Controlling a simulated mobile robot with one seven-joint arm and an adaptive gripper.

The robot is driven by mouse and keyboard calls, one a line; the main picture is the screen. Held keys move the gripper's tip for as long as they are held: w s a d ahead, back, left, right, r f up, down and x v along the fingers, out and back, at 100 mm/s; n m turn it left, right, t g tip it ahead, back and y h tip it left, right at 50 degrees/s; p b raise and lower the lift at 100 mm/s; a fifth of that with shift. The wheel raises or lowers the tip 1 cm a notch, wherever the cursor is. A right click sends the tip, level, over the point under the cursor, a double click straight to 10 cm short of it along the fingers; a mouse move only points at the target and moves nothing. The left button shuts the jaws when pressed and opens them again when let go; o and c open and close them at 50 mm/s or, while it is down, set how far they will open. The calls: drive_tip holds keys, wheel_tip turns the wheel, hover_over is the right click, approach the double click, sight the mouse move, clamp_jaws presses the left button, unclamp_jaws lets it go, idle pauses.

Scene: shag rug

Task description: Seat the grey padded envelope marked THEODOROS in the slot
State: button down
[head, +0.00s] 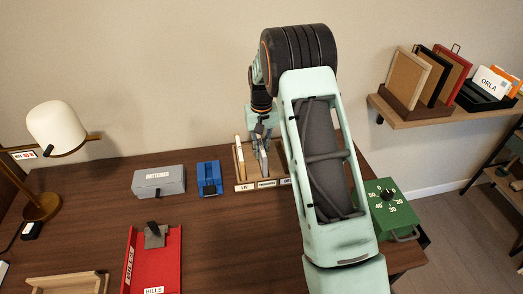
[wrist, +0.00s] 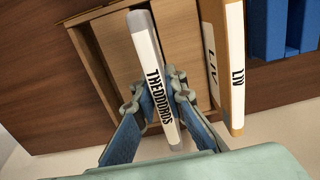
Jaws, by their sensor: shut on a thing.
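The grey padded envelope marked THEODOROS (wrist: 158,80) shows its white labelled edge in the wrist view. My gripper (wrist: 153,88) is shut on it, one blue-padded finger on each side. In the head view my gripper (head: 262,148) is at the wooden slotted rack (head: 243,178), with the envelope's pale edge partly hidden by the fingers. The rack also shows in the wrist view (wrist: 92,52), with the envelope's far end over or within a middle compartment. I cannot tell how deep it sits. The rack's front labels read LIV and THEODOROS; another is partly hidden by my arm.
A brown envelope marked LIV (wrist: 235,65) stands in the adjacent slot. A blue object (head: 209,178) and a grey BATTERIES box (head: 159,181) stand left of the rack. A red BILLS tray (head: 155,265) lies nearer. A green dial box (head: 392,207) is right of my arm.

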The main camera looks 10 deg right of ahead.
drive_tip(key=shift+r, duration=0.15)
drive_tip(key=shift+f, duration=0.25)
drive_tip(key=c, duration=2)
unclamp_jaws()
drive_tip(key=shift+r, duration=0.1)
wheel_tip(320, 180, up, 12)
drive_tip(key=shift+d+r, duration=0.1)
drive_tip(key=shift+r, duration=0.1)
